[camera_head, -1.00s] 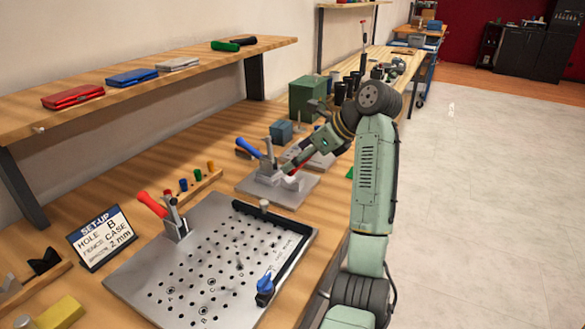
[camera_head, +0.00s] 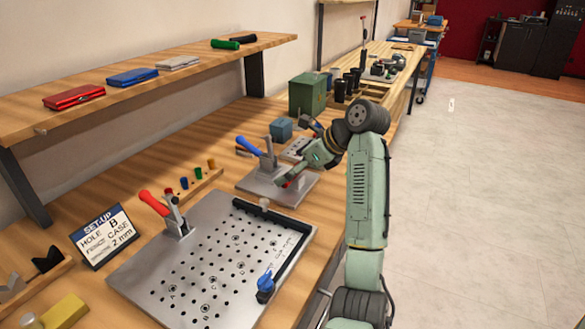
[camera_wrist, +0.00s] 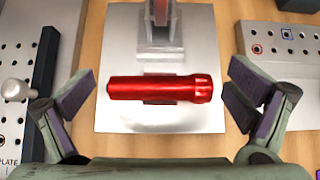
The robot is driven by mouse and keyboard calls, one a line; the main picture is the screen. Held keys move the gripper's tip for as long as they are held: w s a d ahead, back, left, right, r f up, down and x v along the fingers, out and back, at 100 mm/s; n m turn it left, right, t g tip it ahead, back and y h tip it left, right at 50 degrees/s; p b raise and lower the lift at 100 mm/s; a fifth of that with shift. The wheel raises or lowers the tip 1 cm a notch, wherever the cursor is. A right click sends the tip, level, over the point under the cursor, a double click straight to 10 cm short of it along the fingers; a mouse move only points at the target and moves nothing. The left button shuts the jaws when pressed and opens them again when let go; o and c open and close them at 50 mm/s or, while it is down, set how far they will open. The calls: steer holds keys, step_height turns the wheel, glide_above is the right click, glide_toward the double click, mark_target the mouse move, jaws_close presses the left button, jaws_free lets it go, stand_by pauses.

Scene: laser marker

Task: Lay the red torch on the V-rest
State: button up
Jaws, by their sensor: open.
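The red torch (camera_wrist: 160,88) lies level, crosswise, over a small dark block, the V-rest (camera_wrist: 158,102), on a grey metal base plate (camera_wrist: 200,40) in the wrist view. How it seats in the groove is hidden beneath it. My gripper (camera_wrist: 162,95) is open above it, one finger beyond each end of the torch, with gaps on both sides. In the head view my gripper (camera_head: 283,182) is low over the same base plate (camera_head: 245,187), which carries a blue-handled clamp (camera_head: 250,147).
A perforated plate (camera_head: 185,270) with a black fence and red-handled clamp (camera_head: 155,203) lies nearer. A set-up sign (camera_head: 103,235), a green box (camera_head: 307,93) and a blue box (camera_head: 281,129) stand on the bench. A shelf (camera_head: 190,66) overhangs the wall side.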

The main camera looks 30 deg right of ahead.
steer(key=b+v, duration=0.1)
steer(key=v, duration=1.1)
steer(key=shift+d, duration=0.1)
stand_by(1.6)
